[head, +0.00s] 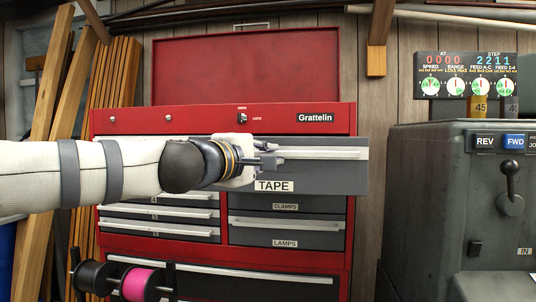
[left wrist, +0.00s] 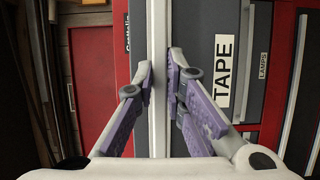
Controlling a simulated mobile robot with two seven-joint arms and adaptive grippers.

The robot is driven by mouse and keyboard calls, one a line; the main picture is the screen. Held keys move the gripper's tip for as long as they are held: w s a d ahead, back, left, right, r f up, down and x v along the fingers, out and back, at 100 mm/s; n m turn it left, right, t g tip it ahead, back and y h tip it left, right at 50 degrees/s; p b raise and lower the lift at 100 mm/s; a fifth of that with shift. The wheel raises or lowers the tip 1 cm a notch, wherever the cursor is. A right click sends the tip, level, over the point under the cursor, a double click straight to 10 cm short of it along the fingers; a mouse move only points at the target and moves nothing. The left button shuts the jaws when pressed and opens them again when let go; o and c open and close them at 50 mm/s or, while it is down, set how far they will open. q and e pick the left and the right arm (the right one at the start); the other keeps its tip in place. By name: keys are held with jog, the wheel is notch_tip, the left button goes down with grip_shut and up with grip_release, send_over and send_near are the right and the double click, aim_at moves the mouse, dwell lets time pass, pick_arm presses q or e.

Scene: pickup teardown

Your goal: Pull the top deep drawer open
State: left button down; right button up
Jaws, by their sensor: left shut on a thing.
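The top deep drawer (head: 325,180) is the dark grey one labelled TAPE in the red Grattelin tool chest. Its front looks larger than the drawers below and overlaps the chest's right edge, so it stands out from the chest. My left gripper (head: 270,160) is at the left part of its pale bar handle (head: 322,154). In the left wrist view the purple-padded fingers (left wrist: 162,80) are shut on the handle (left wrist: 158,125), one on each side, with the TAPE label (left wrist: 223,65) to the right. My arm hides the drawer's left part. My right gripper is not in view.
Below are the CLAMPS drawer (head: 315,203), the LAMPS drawer (head: 312,232) and several narrow drawers. The red lid (head: 235,65) stands raised. A spool rack (head: 120,280) is at lower left, timber leans at left, and a grey machine (head: 430,200) stands at right.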

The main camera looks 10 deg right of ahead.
pick_arm(q)
jog(key=c, duration=1.6)
grip_release()
jog(key=shift+c, duration=0.2)
